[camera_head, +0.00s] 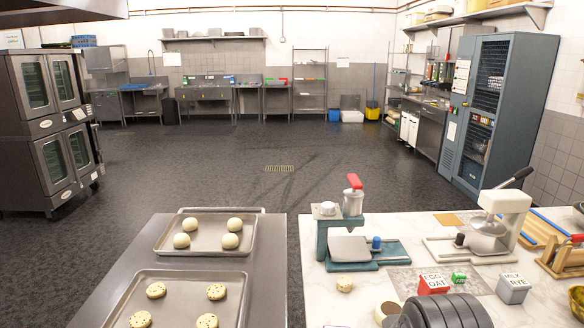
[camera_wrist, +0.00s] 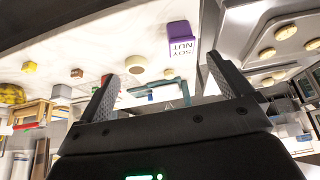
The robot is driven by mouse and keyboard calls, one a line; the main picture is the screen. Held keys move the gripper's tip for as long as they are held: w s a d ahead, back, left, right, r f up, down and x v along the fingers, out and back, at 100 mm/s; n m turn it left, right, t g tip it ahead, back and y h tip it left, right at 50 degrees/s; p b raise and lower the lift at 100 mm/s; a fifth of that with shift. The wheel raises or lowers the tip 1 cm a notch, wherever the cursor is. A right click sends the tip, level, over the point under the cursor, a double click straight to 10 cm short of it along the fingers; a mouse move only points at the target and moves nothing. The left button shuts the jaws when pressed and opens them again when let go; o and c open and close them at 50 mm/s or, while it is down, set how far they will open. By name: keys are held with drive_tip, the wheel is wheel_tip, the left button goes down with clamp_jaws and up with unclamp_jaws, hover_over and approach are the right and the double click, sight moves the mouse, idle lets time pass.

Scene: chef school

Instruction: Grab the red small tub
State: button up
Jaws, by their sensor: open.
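A red tub with a white top lettered "EGG OAT" (camera_head: 433,284) stands on the white marble counter (camera_head: 325,290) in the head view, just beyond the dark ribbed part of my arm. A smaller green tub (camera_head: 459,278) and a grey tub lettered "MILK RYE" (camera_head: 513,289) stand to its right. My gripper (camera_wrist: 162,70) shows in the wrist view with its two fingers wide apart and nothing between them. A purple tub lettered "SOY NUT" (camera_wrist: 182,42) lies beyond the fingers there. I cannot make out the red tub for certain in the wrist view.
A teal press with a red handle (camera_head: 353,225) stands at the counter's back left, and a white press (camera_head: 500,222) at its right. Trays of dough balls (camera_head: 205,250) and speckled dough (camera_head: 180,285) lie on the steel table at left.

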drive_tip(key=shift+c, duration=1.3)
drive_tip(key=g, duration=0.1)
hover_over(435, 282)
drive_tip(key=s, duration=0.3)
wheel_tip(435, 282, down, 8)
drive_tip(key=shift+n, duration=0.5)
drive_tip(key=x, duration=1)
drive_tip(key=shift+w+f, duration=0.15)
drive_tip(key=shift+f, duration=0.05)
